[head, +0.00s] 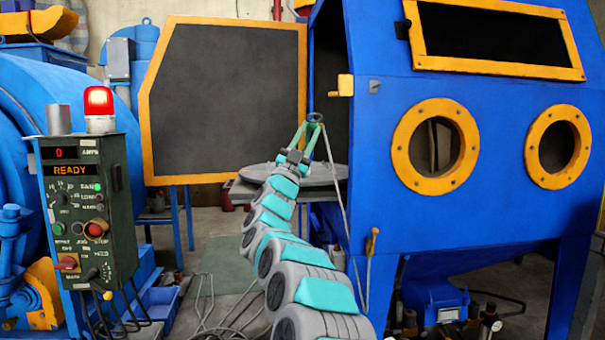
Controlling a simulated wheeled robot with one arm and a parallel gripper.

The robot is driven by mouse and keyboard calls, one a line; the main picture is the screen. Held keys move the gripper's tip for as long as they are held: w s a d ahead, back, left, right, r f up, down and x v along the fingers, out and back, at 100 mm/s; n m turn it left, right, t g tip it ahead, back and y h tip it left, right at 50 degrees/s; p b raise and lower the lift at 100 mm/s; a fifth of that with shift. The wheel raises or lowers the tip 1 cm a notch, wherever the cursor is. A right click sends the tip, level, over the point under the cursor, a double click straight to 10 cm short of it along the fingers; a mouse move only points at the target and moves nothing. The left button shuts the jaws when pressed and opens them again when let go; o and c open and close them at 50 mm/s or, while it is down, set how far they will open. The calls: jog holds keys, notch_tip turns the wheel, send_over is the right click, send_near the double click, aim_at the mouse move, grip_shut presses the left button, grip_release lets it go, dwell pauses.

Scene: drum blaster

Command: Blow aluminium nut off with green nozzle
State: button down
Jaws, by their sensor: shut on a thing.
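My gripper (312,124) is at the end of my arm, in front of the cabinet's open side. Its fingers are shut on a small dark green piece, which looks like the green nozzle (316,117). A thin grey hose (335,180) hangs from this piece down past the cabinet's front left leg. The nozzle is small, and I cannot tell which way it points. Below and behind the gripper is a round grey turntable (325,173), partly hidden by my arm. I cannot make out an aluminium nut on it.
The blue blast cabinet (400,215) stands at right, its yellow-edged door (225,100) swung open to the left. A control box (90,205) stands at left, bearing a lit red lamp (98,100) and a grey metal cylinder (59,120). Cables (205,310) lie on the floor.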

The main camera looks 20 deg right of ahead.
jog(key=shift+s+d, duration=0.1)
jog(key=shift+s, duration=0.05)
jog(key=shift+s+d+b, duration=0.3)
jog(key=shift+s+b, duration=0.2)
jog(key=shift+s, duration=0.1)
jog(key=shift+a, duration=0.15)
jog(key=shift+s+a, duration=0.4)
jog(key=shift+a, duration=0.15)
jog(key=shift+d, duration=0.1)
dwell(0.4)
jog(key=shift+w+d, duration=0.4)
jog(key=shift+d, duration=0.2)
